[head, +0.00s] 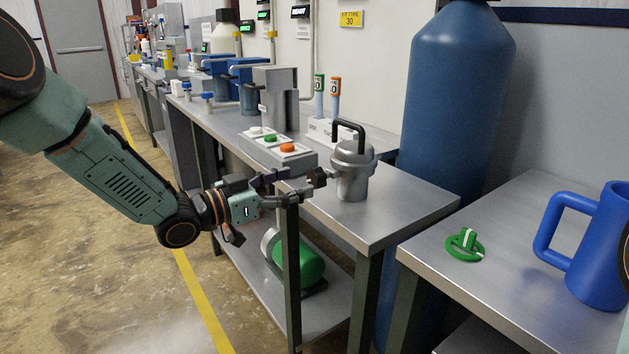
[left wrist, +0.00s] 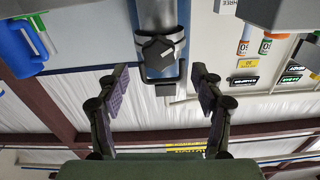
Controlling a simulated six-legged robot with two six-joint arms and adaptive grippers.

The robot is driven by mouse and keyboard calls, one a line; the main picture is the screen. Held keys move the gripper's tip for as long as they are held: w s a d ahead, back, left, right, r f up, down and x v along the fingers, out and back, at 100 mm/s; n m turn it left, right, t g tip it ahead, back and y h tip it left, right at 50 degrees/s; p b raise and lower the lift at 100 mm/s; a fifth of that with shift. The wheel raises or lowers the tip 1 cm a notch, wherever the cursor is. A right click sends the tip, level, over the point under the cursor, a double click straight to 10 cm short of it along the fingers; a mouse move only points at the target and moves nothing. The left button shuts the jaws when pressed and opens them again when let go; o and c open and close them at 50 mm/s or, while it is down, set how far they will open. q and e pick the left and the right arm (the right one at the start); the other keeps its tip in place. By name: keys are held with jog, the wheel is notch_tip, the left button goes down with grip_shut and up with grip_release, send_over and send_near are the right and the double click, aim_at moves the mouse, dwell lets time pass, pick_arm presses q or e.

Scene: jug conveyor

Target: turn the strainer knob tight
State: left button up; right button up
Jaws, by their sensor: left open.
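The strainer (head: 354,172) is a silver canister with a domed lid and a black loop handle, upright on the steel bench. Its dark knob (head: 317,177) sticks out on the side facing my left gripper (head: 288,184). That gripper is open, with its fingertips just short of the knob. In the left wrist view the dark faceted knob (left wrist: 159,52) lies ahead, roughly centred between the two spread fingers of the left gripper (left wrist: 161,78). The fingers do not appear to touch it. My right gripper is not seen.
A grey button box (head: 275,148) with white, green and orange buttons stands left of the strainer. A tall blue cylinder (head: 448,110) stands behind. On the right table are a green knob-like part (head: 465,244) and a blue jug (head: 601,250). The bench's front right is clear.

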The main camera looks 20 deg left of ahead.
aim_at(312, 179)
pick_arm(q)
jog(key=b+x, duration=0.1)
jog(key=x, duration=0.3)
jog(key=shift+s+d+f, duration=0.1)
jog(key=shift+f, duration=0.1)
jog(key=shift+w+d, duration=0.15)
jog(key=shift+w, duration=0.2)
jog(key=shift+w+d+r, duration=0.1)
jog(key=shift+w+d, duration=0.15)
jog(key=shift+d, duration=0.1)
jog(key=shift+s+a, duration=0.1)
jog(key=shift+a, duration=0.1)
jog(key=shift+c, duration=1.4)
jog(key=shift+d, duration=0.1)
jog(key=c, duration=0.9)
